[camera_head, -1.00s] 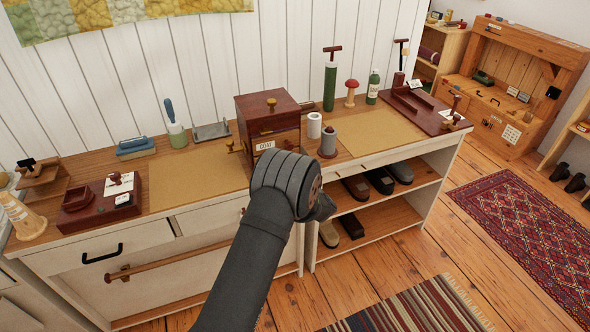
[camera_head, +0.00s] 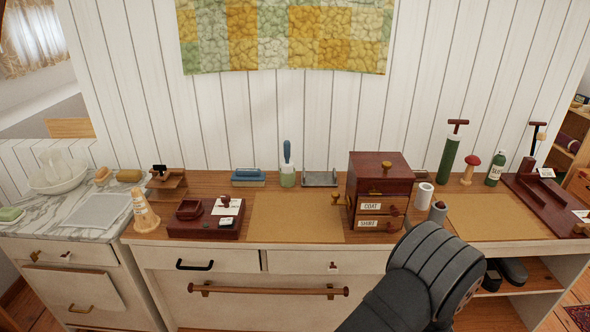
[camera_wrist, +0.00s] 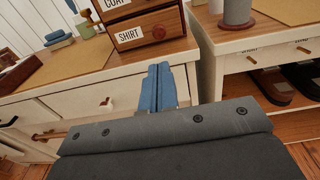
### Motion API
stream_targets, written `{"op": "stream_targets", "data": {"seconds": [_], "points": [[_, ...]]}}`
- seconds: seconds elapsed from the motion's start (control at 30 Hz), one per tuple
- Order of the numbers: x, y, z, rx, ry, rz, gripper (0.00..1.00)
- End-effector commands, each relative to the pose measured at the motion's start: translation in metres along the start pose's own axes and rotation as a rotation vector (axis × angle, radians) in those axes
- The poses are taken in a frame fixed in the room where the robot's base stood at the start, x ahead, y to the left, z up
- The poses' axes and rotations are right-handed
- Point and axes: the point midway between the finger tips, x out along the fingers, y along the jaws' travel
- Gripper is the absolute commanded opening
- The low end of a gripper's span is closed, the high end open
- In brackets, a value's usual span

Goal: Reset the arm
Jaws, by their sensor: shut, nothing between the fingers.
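My gripper shows in the wrist view (camera_wrist: 158,88) as blue fingers pressed together with nothing between them. It is in front of the cabinet's front edge, below the small wooden drawer box, and looks apart from both. In the head view my dark grey arm reaches up from the lower right, and the gripper's fingers are hidden behind it. The wooden drawer box (camera_head: 381,180) stands on the counter with drawers labelled COAT and SHIRT; it also shows in the wrist view (camera_wrist: 140,16).
Shoes (camera_head: 512,270) sit on open shelves at right. A marble washstand (camera_head: 60,220) is at left.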

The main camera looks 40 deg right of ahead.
Motion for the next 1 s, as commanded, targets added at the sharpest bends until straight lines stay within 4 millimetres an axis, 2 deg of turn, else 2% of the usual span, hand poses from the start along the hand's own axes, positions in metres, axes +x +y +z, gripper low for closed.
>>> {"op": "stream_targets", "data": {"seconds": [0.23, 0.37, 0.8, 1.0], "points": [[0.003, 0.0, 0.0, 0.0, 0.0, 0.001, 0.0], [0.015, 0.0, 0.0, -0.002, 0.0, 0.002, 0.0], [0.099, 0.001, 0.0, -0.002, 0.0, 0.003, 0.0], [0.128, 0.001, 0.0, -0.002, -0.001, 0.002, 0.0]]}}
